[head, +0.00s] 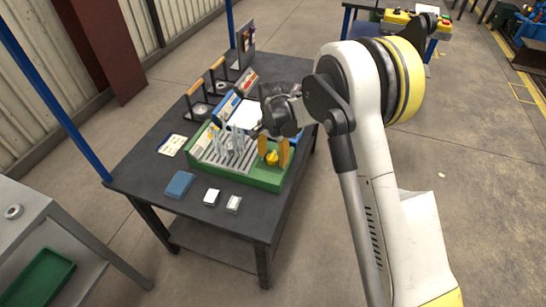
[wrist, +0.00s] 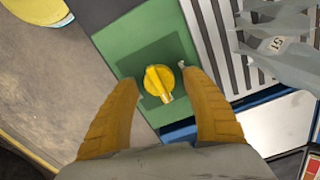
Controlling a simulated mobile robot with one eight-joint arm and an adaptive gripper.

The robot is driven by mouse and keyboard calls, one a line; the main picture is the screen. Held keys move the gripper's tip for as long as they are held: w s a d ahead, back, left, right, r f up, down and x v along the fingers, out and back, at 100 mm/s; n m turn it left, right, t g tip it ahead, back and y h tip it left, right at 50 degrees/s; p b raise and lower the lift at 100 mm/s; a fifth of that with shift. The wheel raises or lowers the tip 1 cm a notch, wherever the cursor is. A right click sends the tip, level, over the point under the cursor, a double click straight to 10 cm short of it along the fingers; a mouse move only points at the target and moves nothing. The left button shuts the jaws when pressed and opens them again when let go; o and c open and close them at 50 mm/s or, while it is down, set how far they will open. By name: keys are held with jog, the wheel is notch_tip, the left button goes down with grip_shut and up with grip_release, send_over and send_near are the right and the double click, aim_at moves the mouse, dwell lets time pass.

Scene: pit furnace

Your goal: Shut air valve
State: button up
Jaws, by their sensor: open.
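The air valve is a round yellow knob (wrist: 158,82) with a raised bar handle, set on the green end of a panel (wrist: 140,40). In the wrist view the bar runs almost up and down, tilted slightly. The knob (head: 272,158) also shows in the head view, at the right end of the green unit (head: 262,182). My gripper (wrist: 159,77) is open. Its two orange fingers are on either side of the knob, with a gap on each side and nothing held. The gripper (head: 273,152) points down at the knob in the head view; contact cannot be told.
Grey tools (head: 238,138) stand in the ribbed part left of the knob. The dark table (head: 140,165) also bears a blue block (head: 179,185), two small pale boxes, a card (head: 172,145) and racks at the back. Bare floor lies right of the table.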

jog(key=c, duration=1.2)
jog(key=shift+n, duration=0.3)
jog(key=n, duration=0.3)
jog(key=shift+a+n, duration=0.1)
jog(key=shift+n, duration=0.2)
jog(key=n, duration=0.4)
jog(key=shift+a+n+p, duration=0.1)
jog(key=shift+n+p, duration=0.2)
jog(key=shift+p, duration=0.1)
jog(key=n, duration=0.9)
jog(key=shift+a, duration=0.15)
jog(key=shift+s, duration=0.1)
